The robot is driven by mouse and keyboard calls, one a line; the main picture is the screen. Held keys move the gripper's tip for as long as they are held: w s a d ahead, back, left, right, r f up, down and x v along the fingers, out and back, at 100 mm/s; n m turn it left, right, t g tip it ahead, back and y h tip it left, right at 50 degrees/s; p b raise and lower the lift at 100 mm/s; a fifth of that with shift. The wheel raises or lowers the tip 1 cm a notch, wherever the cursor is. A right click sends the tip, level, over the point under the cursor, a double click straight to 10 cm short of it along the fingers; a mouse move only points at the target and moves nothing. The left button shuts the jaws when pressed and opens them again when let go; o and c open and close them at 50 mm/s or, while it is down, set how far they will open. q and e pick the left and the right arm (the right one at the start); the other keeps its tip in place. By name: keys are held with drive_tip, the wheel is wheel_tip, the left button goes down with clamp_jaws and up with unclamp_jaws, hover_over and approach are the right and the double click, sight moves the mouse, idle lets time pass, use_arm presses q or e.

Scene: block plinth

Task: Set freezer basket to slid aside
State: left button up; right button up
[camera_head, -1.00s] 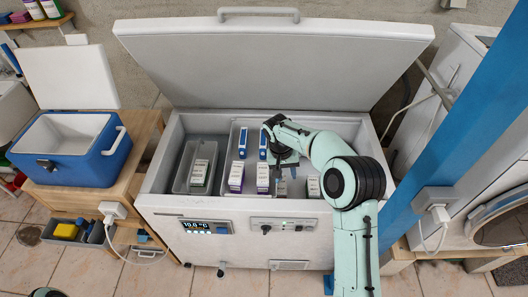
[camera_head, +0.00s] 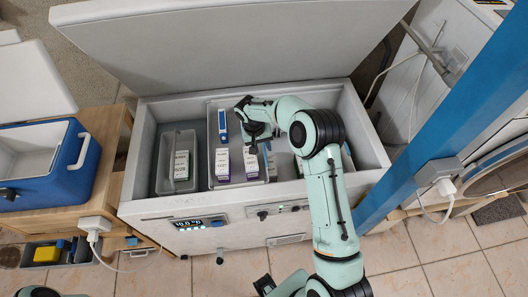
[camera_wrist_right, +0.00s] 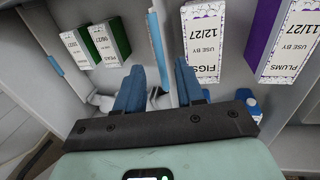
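The white freezer basket (camera_head: 214,150) sits inside the open chest freezer (camera_head: 135,208), near its middle. It holds several boxes, among them a plums box (camera_head: 222,164) and a figs box (camera_head: 251,163). My right gripper (camera_head: 264,146) is down at the basket's right side and hides part of it. In the right wrist view its two blue fingers (camera_wrist_right: 159,82) are apart. The basket's side wall, with a blue strip (camera_wrist_right: 158,42), runs toward the gap between them. I cannot tell whether they touch it. My left gripper is not in view.
A grey bin (camera_head: 164,160) with one box stands left of the basket. Boxes with green sides (camera_wrist_right: 108,42) lie beyond the basket's right wall. The freezer lid (camera_head: 230,45) stands raised behind. A blue post (camera_head: 440,120) rises at right; a blue cooler (camera_head: 70,180) stands left.

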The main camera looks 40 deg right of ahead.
sight(265, 154)
drive_tip(key=shift+s+d+f, duration=0.1)
drive_tip(key=shift+d+f, duration=0.05)
drive_tip(key=shift+f, duration=0.9)
drive_tip(key=shift+s+d+f, duration=0.1)
drive_tip(key=shift+d+f, duration=0.05)
drive_tip(key=shift+f, duration=0.85)
clamp_jaws()
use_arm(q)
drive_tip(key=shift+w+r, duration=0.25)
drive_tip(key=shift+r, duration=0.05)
use_arm(e)
drive_tip(key=s+d, duration=0.5)
drive_tip(key=d, duration=0.5)
drive_tip(key=s+d, duration=0.6)
drive_tip(key=d, duration=0.4)
drive_tip(key=s+d, duration=0.5)
drive_tip(key=d, duration=0.5)
drive_tip(key=shift+s+d, duration=0.35)
drive_tip(key=shift+s, duration=0.05)
drive_tip(key=shift+r, duration=0.15)
